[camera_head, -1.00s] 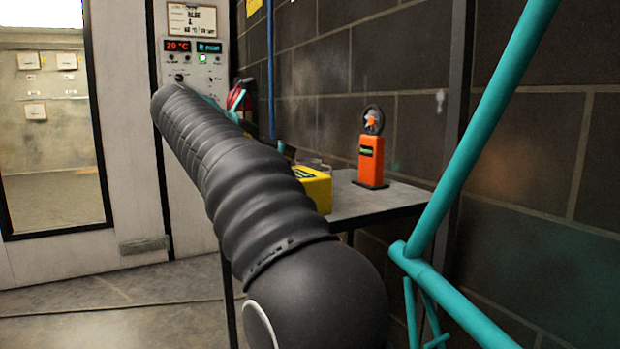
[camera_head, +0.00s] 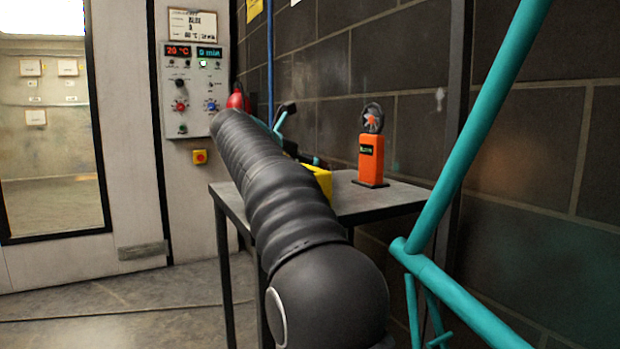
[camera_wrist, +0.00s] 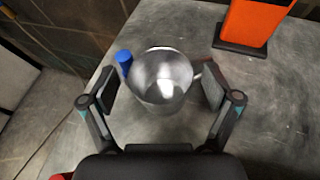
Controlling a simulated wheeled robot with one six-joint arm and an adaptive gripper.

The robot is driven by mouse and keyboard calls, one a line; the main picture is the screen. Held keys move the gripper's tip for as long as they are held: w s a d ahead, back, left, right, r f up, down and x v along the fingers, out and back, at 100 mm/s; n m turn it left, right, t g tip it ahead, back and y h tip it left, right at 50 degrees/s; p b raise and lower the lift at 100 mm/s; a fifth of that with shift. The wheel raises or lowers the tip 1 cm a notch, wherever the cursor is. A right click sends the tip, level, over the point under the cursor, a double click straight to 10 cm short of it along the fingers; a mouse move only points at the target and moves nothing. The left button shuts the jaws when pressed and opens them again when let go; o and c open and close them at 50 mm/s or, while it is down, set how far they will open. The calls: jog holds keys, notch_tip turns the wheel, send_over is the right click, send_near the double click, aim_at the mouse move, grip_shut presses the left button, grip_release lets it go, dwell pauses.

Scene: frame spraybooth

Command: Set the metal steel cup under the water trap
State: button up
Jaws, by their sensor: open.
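A shiny round steel cup (camera_wrist: 162,88) stands on the grey metal table (camera_wrist: 85,138) in the wrist view. I look down into its open mouth. My gripper (camera_wrist: 160,84) is open, with one finger to the left of the cup and one to the right. The right finger is very close to the cup's side; I cannot tell whether it touches. In the head view my dark-sleeved arm hides the cup and most of the gripper. I cannot make out the water trap in either view.
A small blue-capped object (camera_wrist: 123,58) is close to the cup's left. An orange device (camera_head: 371,158) stands at the table's back right. A yellow box (camera_head: 320,178) is partly behind my arm. A teal frame tube (camera_head: 470,125) crosses the right foreground; a control panel (camera_head: 193,75) stands behind.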

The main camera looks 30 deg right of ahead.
jog(key=c, duration=1.3)
jog(key=shift+r, duration=0.15)
